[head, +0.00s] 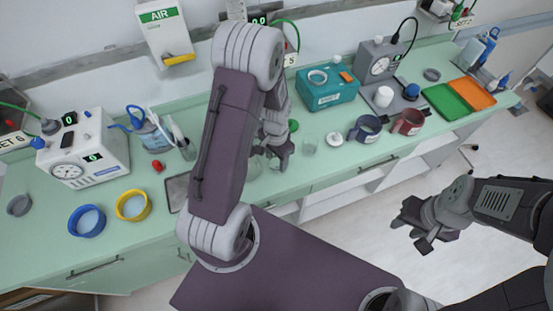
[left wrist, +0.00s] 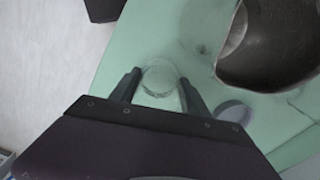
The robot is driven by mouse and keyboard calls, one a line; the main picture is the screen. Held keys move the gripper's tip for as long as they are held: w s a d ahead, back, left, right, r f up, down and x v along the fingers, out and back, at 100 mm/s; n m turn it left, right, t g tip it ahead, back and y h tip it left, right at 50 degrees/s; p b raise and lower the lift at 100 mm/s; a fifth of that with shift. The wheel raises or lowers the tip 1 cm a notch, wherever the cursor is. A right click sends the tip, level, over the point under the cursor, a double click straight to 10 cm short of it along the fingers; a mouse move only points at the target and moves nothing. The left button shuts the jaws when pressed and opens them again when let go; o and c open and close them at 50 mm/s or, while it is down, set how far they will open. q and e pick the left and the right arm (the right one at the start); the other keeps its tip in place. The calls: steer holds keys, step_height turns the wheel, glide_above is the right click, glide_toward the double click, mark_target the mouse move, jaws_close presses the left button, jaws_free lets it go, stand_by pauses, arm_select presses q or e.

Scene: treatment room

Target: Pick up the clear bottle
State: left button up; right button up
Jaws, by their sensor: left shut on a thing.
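My left gripper (head: 283,160) is low over the front part of the green counter (head: 225,185). In the left wrist view its two fingers (left wrist: 160,92) stand on either side of a clear round object, which looks like the clear bottle (left wrist: 159,78), and are shut on it. The bottle looks seen from above; whether it touches the counter I cannot tell. In the head view the gripper and arm mostly hide it. My right gripper (head: 425,228) is over the floor at the right, with its fingers apart and empty.
A clear beaker (head: 309,146) and a white round lid (head: 334,139) stand right of my left gripper. Beyond are a blue mug (head: 366,129) and a red mug (head: 408,122). A teal box (head: 328,91) stands behind.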

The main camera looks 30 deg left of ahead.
arm_select(q)
steer(key=shift+r, duration=0.1)
steer(key=shift+r, duration=0.85)
steer(key=shift+w+d+r, duration=0.1)
steer(key=shift+d+r, duration=0.05)
steer(key=shift+r, duration=0.5)
steer(key=shift+w+d+r, duration=0.1)
steer(key=shift+d+r, duration=0.05)
steer(key=shift+r, duration=0.45)
steer(key=w+d+r+b, duration=0.1)
steer(key=w+d+r, duration=0.5)
steer(key=d, duration=0.3)
steer(key=shift+r, duration=0.3)
